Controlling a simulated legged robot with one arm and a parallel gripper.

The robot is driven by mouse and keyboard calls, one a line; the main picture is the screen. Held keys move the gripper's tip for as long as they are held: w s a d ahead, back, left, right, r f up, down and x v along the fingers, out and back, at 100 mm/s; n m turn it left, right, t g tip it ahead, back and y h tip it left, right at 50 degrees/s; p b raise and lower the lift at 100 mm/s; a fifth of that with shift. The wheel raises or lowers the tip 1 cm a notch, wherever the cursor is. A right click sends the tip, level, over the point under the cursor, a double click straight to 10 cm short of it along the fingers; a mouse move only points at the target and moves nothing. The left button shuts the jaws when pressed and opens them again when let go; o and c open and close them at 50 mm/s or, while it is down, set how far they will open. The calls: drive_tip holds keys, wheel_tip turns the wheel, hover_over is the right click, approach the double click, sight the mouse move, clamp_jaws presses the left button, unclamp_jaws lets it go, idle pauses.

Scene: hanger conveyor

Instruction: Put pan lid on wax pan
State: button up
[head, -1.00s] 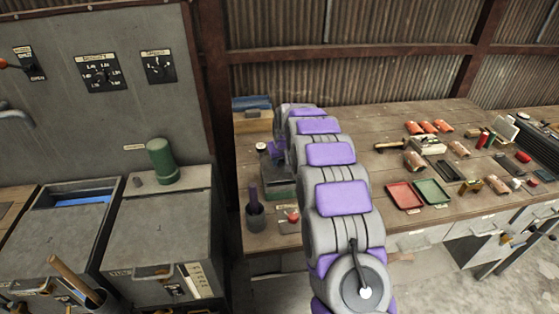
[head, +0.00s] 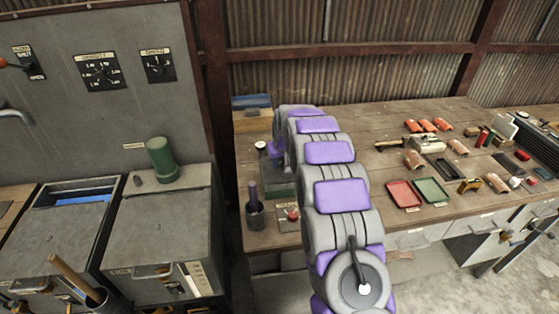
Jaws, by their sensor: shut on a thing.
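My gripper (head: 277,150) shows only partly, as a small purple shape at the far end of my arm, left of the arm's links. It is low over a dark grey-green box-shaped unit (head: 279,171) on the left part of the workbench, which looks like the wax pan's place. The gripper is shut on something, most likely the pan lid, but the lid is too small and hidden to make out. My arm covers the right side of the unit. I cannot tell whether the lid touches the pan.
The wooden workbench (head: 375,125) holds a dark cup with a purple handle (head: 254,208), a red button (head: 292,215), a small round pale-topped item (head: 260,145), a red tray (head: 403,194) and a green tray (head: 432,191). Grey cabinets stand left, with a green cylinder (head: 161,159).

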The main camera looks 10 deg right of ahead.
drive_tip(key=shift+f, duration=0.3)
idle(0.5)
drive_tip(key=o, duration=0.7)
drive_tip(key=shift+o, duration=0.4)
drive_tip(key=o, duration=0.5)
drive_tip(key=shift+r, duration=0.1)
drive_tip(key=p+v, duration=0.2)
drive_tip(key=v, duration=1.5)
drive_tip(key=shift+a+p, duration=0.1)
drive_tip(key=shift+p, duration=0.3)
